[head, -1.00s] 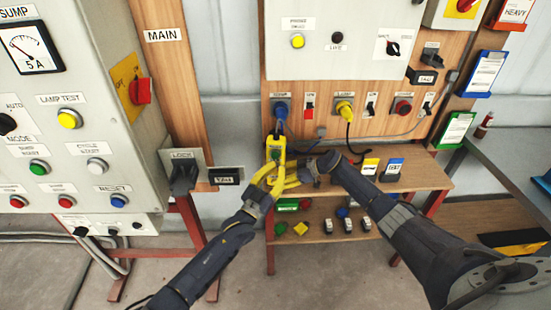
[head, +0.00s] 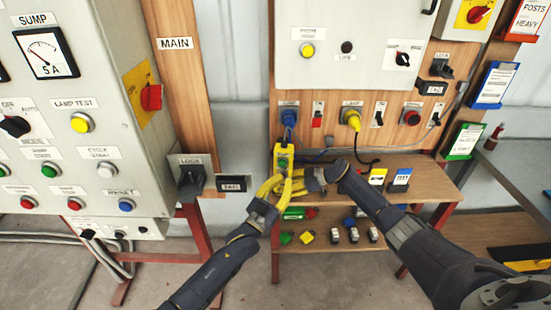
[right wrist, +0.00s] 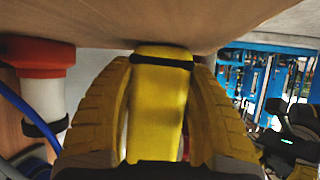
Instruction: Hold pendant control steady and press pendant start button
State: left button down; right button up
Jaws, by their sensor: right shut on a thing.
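The yellow pendant control (head: 284,158) hangs below a blue socket on the wooden panel, at the shelf's left front corner. It is about upright. A small green button (head: 283,163) shows on its face. My right gripper (head: 294,184) is shut on the pendant's lower part from the right. In the right wrist view the yellow pendant body (right wrist: 158,105), with a black band, lies between the two ribbed fingers. My left gripper (head: 274,184) is at the pendant's lower left, fingers upward, close to the right gripper. Its fingertips overlap the pendant area, so contact and opening are unclear.
The wooden shelf (head: 430,180) holds yellow and blue labelled blocks (head: 399,181); several small items lie on its lower board (head: 340,245). A grey control cabinet (head: 85,110) stands left, with a lock bracket (head: 190,178) jutting out. A grey bench (head: 515,165) is at right.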

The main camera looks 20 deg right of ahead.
jog(key=o, duration=0.9)
